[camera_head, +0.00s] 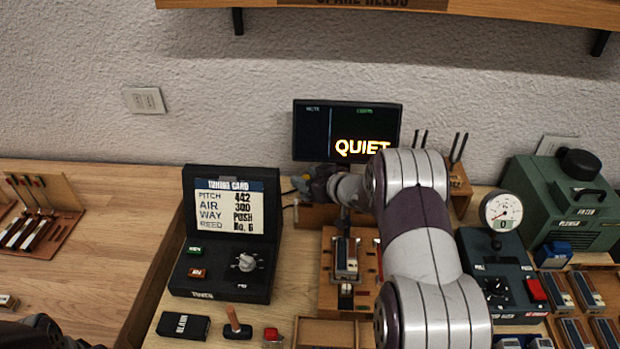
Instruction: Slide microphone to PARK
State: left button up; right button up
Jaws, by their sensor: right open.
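My right arm reaches up from the bottom, and its gripper (318,185) is at the back of the bench, just below the dark screen (347,128). The gripper is small in view and partly covered by its own wrist. I cannot make out the microphone; the area around the gripper is cluttered and partly hidden by my arm. No PARK mark is readable. The screen reads "QUIET" in yellow letters. A dark part at the bottom left corner looks like my left gripper (45,332), cut off by the frame edge; its jaws cannot be read.
A black tuner box (222,282) with a "TUNING CARD" lid stands left of the gripper. A wooden fixture (328,270) is below it. A gauge unit (500,275) and green machine (560,205) stand right. The left table (90,270) has free room.

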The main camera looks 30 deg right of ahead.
jog(key=v, duration=1.2)
jog(key=shift+s, duration=0.3)
